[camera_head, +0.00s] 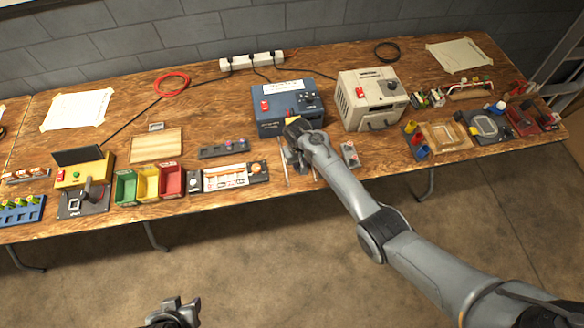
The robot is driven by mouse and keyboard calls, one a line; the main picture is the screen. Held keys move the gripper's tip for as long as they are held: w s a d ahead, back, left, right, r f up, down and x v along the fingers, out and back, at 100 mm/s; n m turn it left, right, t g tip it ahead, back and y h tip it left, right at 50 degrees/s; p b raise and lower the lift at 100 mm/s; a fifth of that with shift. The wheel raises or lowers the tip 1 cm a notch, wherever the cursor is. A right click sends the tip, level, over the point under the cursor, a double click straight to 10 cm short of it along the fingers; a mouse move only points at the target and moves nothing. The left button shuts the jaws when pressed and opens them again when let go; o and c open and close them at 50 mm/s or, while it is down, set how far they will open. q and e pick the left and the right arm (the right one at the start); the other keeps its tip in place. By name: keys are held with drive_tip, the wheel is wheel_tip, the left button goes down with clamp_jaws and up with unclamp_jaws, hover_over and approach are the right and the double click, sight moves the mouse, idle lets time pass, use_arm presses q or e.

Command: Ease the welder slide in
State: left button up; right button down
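A blue box-shaped machine (286,102) with a red switch, a dark control panel and a white label stands at the middle back of the bench. The label is too small to read, and I cannot tell for certain that this is the welder. My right gripper (294,158) is at the front of this machine, over the bench edge side. A small yellow part (293,121) shows just behind it. The gripper and wrist hide the machine's lower front, so no slide shows clearly, nor whether the fingers hold anything. My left gripper (176,310) is low at the bottom edge, away from the bench and partly cut off.
A beige machine (371,98) stands close on the right of the blue one. Green, yellow and red bins (148,184), a white-faced panel (225,177) and a dark strip (223,148) lie to the left. Trays and small parts crowd the right end.

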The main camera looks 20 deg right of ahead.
drive_tip(key=shift+w, duration=0.35)
drive_tip(key=c, duration=0.9)
unclamp_jaws()
drive_tip(key=shift+d, duration=0.1)
drive_tip(key=shift+c, duration=0.2)
drive_tip(key=shift+r, duration=0.1)
